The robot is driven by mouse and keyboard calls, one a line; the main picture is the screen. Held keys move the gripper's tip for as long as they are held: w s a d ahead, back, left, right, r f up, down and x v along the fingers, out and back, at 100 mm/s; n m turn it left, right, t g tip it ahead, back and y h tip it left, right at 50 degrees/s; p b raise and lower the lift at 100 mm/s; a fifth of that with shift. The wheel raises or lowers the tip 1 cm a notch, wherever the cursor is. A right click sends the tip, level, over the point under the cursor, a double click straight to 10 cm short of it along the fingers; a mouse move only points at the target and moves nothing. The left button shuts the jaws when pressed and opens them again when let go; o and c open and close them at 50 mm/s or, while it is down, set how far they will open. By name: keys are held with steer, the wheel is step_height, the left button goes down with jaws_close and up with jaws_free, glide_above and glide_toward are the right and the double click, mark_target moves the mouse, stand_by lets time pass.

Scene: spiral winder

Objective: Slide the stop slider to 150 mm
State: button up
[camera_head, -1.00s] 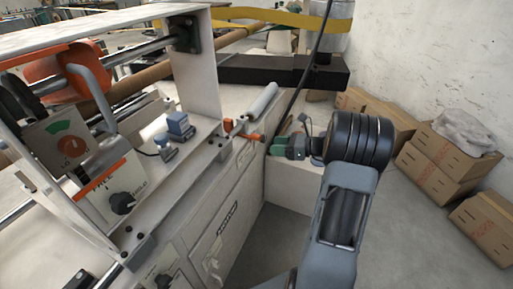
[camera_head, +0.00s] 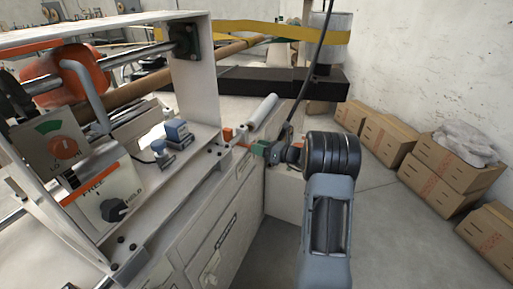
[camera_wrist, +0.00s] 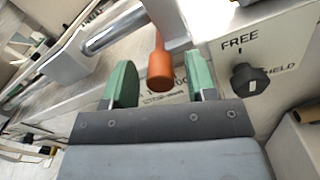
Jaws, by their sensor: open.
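The stop slider's orange handle (camera_wrist: 160,68) hangs between my fingers in the wrist view, with lettering that seems to begin "STOP" partly visible behind it. My gripper (camera_wrist: 161,80) has green fingers, open, one on each side of the handle with a gap to both. In the head view my gripper (camera_head: 263,149) is at the machine's right edge, beside the orange slider part (camera_head: 228,134). The fingers hide part of the handle there. I cannot read the scale or the slider's position in mm.
A silver roller (camera_head: 263,111) lies just above the handle. A black knob marked FREE (camera_wrist: 250,79) is on a white panel at right in the wrist view. Cardboard boxes (camera_head: 455,165) stand along the wall.

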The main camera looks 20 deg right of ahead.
steer(key=shift+x, duration=0.8)
steer(key=shift+c, duration=0.5)
jaws_close()
steer(key=shift+s, duration=0.15)
